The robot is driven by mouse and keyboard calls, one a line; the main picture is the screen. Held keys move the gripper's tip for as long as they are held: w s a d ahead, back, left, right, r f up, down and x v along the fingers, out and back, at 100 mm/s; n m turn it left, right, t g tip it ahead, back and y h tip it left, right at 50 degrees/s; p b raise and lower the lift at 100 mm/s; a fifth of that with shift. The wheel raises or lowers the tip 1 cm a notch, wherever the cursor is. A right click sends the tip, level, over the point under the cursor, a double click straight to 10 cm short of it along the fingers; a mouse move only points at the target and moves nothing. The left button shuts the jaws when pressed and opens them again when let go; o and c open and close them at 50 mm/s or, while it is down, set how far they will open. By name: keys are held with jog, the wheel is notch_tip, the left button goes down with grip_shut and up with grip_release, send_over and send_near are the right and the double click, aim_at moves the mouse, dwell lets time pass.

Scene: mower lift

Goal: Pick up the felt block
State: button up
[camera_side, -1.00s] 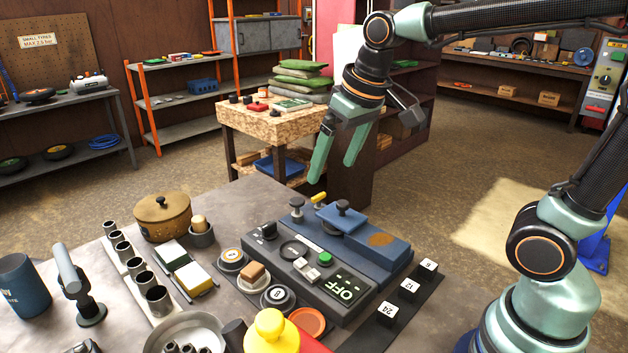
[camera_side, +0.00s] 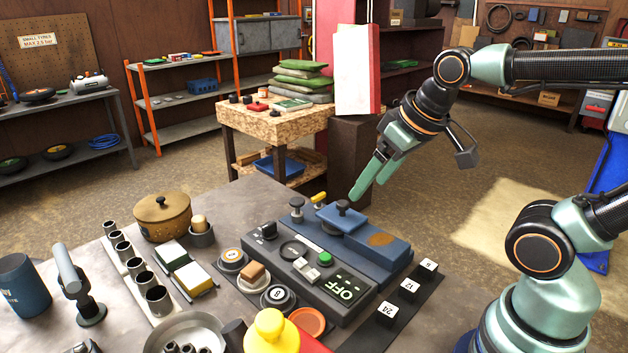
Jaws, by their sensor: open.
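My gripper (camera_side: 372,182) has green fingers and hangs in the air above and behind the blue unit at the back of the table, pointing down to the left. It is open, with nothing between its fingers, which partly overlap from this angle. A small brown block (camera_side: 253,271) that may be the felt block sits on a pale round dish on the table, left of the control box, well below and left of my gripper. I cannot tell its material. A white-topped block (camera_side: 171,252) and a yellow-and-white block (camera_side: 192,276) lie side by side farther left.
The control box (camera_side: 345,292) reads OFF, and the blue unit (camera_side: 378,238) with knobs stands behind it. A yellow knobbed thing (camera_side: 271,333), several metal cups (camera_side: 159,299), a lidded brown pot (camera_side: 163,217) and black numbered blocks (camera_side: 387,313) crowd the grey table.

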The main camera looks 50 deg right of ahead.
jog(key=w+a+r+m+g, duration=0.1)
jog(key=w+a+m+g, duration=0.1)
jog(key=w+a+m, duration=0.3)
jog(key=m+g, duration=0.4)
jog(key=m, duration=0.7)
send_over(252, 268)
jog(key=f, duration=1.8)
jog(key=shift+w+a+f, duration=0.15)
jog(key=shift+w+f, duration=0.1)
jog(key=shift+s+f, duration=0.15)
jog(key=shift+f, duration=1.15)
jog(key=shift+s+f, duration=0.15)
jog(key=shift+f, duration=1.15)
grip_shut()
jog(key=shift+r, duration=0.1)
notch_tip(252, 268, up, 20)
